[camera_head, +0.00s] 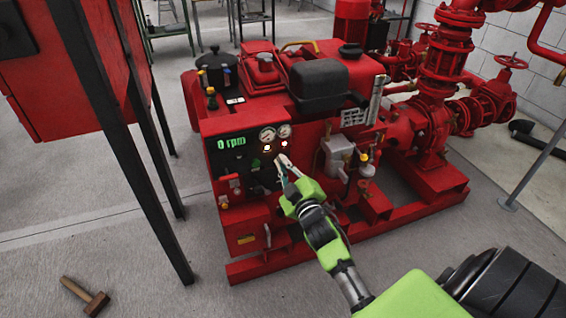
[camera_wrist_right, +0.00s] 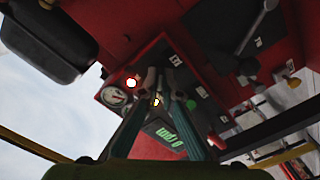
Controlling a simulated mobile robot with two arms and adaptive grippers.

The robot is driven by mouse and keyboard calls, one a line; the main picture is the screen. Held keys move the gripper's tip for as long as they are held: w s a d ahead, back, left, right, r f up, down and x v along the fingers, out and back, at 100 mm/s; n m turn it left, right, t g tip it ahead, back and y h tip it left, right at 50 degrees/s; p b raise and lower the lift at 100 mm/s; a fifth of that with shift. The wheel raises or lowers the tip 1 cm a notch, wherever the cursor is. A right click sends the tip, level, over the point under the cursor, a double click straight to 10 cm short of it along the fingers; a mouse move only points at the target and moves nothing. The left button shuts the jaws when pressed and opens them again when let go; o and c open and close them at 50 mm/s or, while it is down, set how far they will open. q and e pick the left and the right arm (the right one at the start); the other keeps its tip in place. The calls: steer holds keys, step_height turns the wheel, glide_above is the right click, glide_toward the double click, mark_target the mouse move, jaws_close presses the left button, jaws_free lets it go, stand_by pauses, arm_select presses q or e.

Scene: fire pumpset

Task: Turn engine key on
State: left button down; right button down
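The engine control panel (camera_head: 246,152) is a dark face on the red pumpset, with a green "0 rpm" readout (camera_head: 231,142), two round gauges and small lit lamps. My right gripper (camera_head: 281,162) is at the right part of this panel. In the right wrist view its two long fingers (camera_wrist_right: 160,75) reach to the panel with a narrow gap between them. A lit white lamp (camera_wrist_right: 155,101) shows between the fingers. The engine key cannot be made out; the fingertips may hide it. Whether they grip anything is unclear. My left gripper is out of view.
The red pumpset (camera_head: 262,212) has a black engine box (camera_head: 318,82) above the panel and red pipes at the right. A red cabinet (camera_head: 75,60) on dark legs stands at the left.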

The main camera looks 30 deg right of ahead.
steer(key=shift+f, duration=0.15)
steer(key=c, duration=2.2)
jaws_free()
steer(key=shift+c, duration=0.2)
steer(key=v, duration=1.2)
